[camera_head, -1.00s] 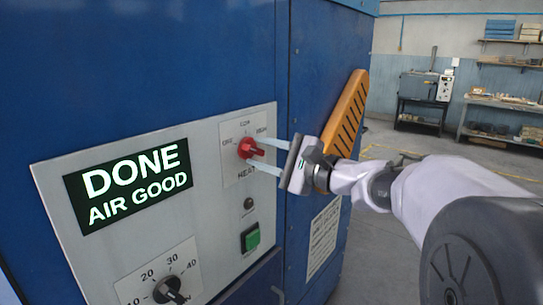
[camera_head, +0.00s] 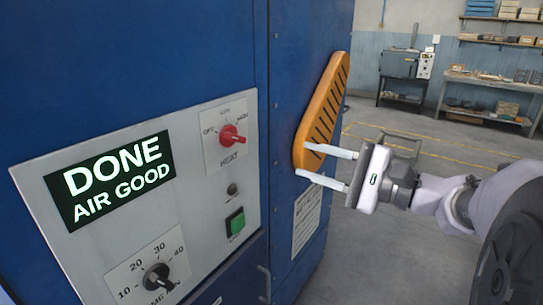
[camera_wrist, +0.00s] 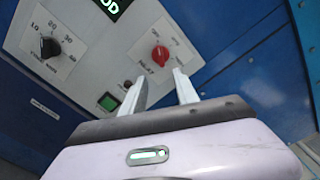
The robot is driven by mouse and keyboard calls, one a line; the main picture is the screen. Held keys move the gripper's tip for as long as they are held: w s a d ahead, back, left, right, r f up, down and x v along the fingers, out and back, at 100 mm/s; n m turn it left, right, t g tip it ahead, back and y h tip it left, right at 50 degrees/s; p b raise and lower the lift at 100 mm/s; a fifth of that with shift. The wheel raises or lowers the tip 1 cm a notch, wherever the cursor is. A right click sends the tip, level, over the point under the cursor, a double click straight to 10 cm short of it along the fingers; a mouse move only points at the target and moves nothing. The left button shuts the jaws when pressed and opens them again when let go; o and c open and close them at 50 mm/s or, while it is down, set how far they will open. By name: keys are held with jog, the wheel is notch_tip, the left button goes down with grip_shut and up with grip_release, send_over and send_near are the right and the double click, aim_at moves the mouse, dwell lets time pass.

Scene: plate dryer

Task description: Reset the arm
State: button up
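My gripper (camera_head: 322,166) is open and empty, with its two pale fingers apart. In the head view it is right of the control panel (camera_head: 190,210), in front of the orange slotted part (camera_head: 322,105) on the blue dryer's side. In the wrist view the gripper (camera_wrist: 160,84) points toward the panel. The red heat knob (camera_head: 231,134) is clear of the fingers; it also shows in the wrist view (camera_wrist: 159,56). The display (camera_head: 118,180) reads "DONE AIR GOOD". A green button (camera_head: 235,222) and a black timer knob (camera_head: 158,277) are below.
The blue dryer cabinet (camera_head: 120,60) fills the left side. Open floor (camera_head: 400,250) lies to the right. At the back are a bench (camera_head: 490,90), a boxy machine on a stand (camera_head: 405,65) and wall shelves with boxes (camera_head: 510,15).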

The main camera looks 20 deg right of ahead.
jog(key=shift+a, duration=0.1)
jog(key=s+a+f+n+g, duration=0.2)
jog(key=s+a+f+g, duration=0.15)
jog(key=a, duration=0.35)
jog(key=s+a+f+n+g, duration=0.25)
jog(key=a+f+g, duration=0.2)
jog(key=a, duration=0.25)
jog(key=s+f+n+h, duration=0.7)
jog(key=s+f+h, duration=0.1)
jog(key=s, duration=0.3)
jog(key=shift+s+a+f+n+g+h, duration=0.3)
jog(key=shift+s+f+n+g, duration=0.1)
jog(key=shift+f, duration=0.35)
